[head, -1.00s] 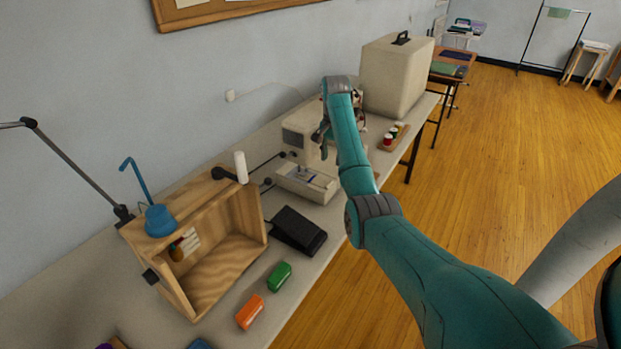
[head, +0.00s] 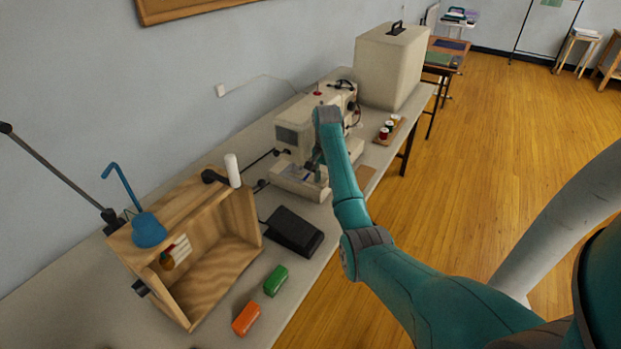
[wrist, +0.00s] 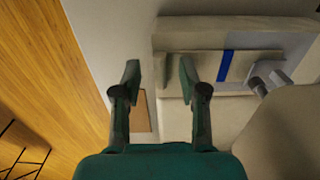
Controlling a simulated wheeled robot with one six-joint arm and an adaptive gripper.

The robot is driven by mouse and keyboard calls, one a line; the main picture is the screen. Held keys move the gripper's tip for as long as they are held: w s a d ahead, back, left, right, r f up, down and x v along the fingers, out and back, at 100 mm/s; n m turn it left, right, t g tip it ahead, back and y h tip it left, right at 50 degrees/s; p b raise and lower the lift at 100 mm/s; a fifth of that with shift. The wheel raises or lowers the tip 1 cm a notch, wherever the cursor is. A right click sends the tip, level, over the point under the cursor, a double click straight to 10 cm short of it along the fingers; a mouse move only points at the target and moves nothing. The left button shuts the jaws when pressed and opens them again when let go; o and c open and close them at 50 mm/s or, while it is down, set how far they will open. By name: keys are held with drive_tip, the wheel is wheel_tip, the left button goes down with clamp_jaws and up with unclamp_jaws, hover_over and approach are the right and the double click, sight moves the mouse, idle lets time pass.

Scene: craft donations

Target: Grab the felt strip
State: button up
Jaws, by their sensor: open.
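A narrow blue strip, which looks like the felt strip (wrist: 226,65), lies across the pale bed of the sewing machine (head: 292,136) in the wrist view. It is right of my right fingertip and close to the machine's grey needle and foot area. In the head view only a small bluish patch shows on the bed, partly behind my arm. My gripper (wrist: 160,75) is open and empty, with its fingers over the front edge of the bed and the table. In the head view my gripper (head: 318,165) hangs down above the sewing machine bed.
A black foot pedal (head: 293,232) lies nearer on the table. A wooden box (head: 205,285) with a blue lamp stands left. A large beige case (head: 388,70) and a tray of thread spools (head: 389,130) are beyond. A brown pad (wrist: 141,111) lies below my fingers.

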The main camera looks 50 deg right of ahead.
drive_tip(key=shift+a+f, duration=0.1)
drive_tip(key=shift+f, duration=0.05)
drive_tip(key=shift+c, duration=0.3)
clamp_jaws()
